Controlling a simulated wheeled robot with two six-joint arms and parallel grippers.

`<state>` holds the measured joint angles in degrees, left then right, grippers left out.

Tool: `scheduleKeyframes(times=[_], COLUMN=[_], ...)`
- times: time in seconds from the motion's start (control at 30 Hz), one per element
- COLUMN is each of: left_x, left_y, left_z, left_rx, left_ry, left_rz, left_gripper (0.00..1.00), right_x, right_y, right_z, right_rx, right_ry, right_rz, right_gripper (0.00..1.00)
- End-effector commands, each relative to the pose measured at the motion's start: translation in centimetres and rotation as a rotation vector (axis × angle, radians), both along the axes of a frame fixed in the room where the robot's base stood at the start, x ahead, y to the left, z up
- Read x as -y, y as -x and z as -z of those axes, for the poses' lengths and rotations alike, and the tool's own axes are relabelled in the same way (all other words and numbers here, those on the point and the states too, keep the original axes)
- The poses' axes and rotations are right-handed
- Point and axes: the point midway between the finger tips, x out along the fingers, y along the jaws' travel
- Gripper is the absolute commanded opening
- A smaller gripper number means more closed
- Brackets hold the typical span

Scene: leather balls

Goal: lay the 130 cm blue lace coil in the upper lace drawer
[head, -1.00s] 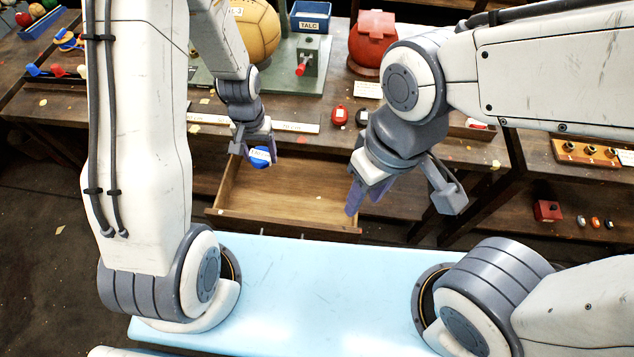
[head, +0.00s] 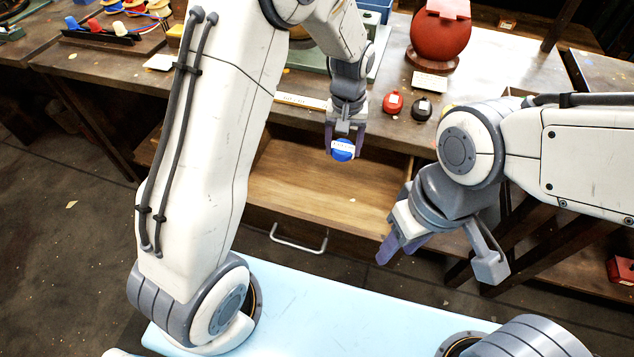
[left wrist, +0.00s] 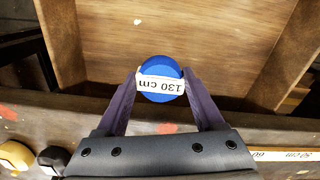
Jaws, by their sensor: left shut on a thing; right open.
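The blue lace coil (head: 342,150) has a white band, which reads "130 cm" in the left wrist view (left wrist: 160,72). My left gripper (head: 344,143) is shut on the coil, one finger on each side. It holds the coil over the back part of an open wooden drawer (head: 310,190) below the bench top. The drawer's bare floor also fills much of the left wrist view (left wrist: 160,30), and I see nothing lying in it. My right gripper (head: 398,245) is open and empty, in front of the drawer's right side.
Several coloured coils (head: 125,8) lie at the far left. The drawer has a metal handle (head: 298,240).

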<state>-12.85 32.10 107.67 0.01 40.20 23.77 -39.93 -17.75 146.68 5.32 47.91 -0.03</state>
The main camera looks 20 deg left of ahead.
Motion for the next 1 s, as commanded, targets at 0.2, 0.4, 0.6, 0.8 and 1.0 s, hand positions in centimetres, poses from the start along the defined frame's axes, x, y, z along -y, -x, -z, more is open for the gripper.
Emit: scheduleKeyframes(times=[0.2, 0.4, 0.6, 0.8, 1.0], left_x=[-4.6, -8.3, -9.9, -10.0, -10.0], left_y=[1.9, 3.4, 4.0, 4.2, 4.0], left_z=[2.8, 5.3, 6.4, 9.1, 10.4], left_rx=[-0.006, -0.004, -0.001, -0.005, 0.000], left_ry=[-0.001, 0.000, 0.000, 0.000, 0.000], left_rz=[-0.007, -0.005, 0.000, 0.001, 0.001], left_gripper=[0.13, 0.13, 0.13, 0.13, 0.13], right_x=[0.0, 0.0, 0.0, 0.0, 0.0], right_y=[0.0, 0.0, 0.0, 0.0, 0.0], right_z=[-0.2, -0.3, -0.3, -0.2, -0.2], right_rx=[0.001, 0.000, 0.000, 0.000, 0.000], right_ry=[-0.001, 0.000, 0.000, 0.000, 0.000], right_rz=[0.000, 0.000, 0.000, 0.000, 0.000], right_gripper=[0.45, 0.45, 0.45, 0.45, 0.45])
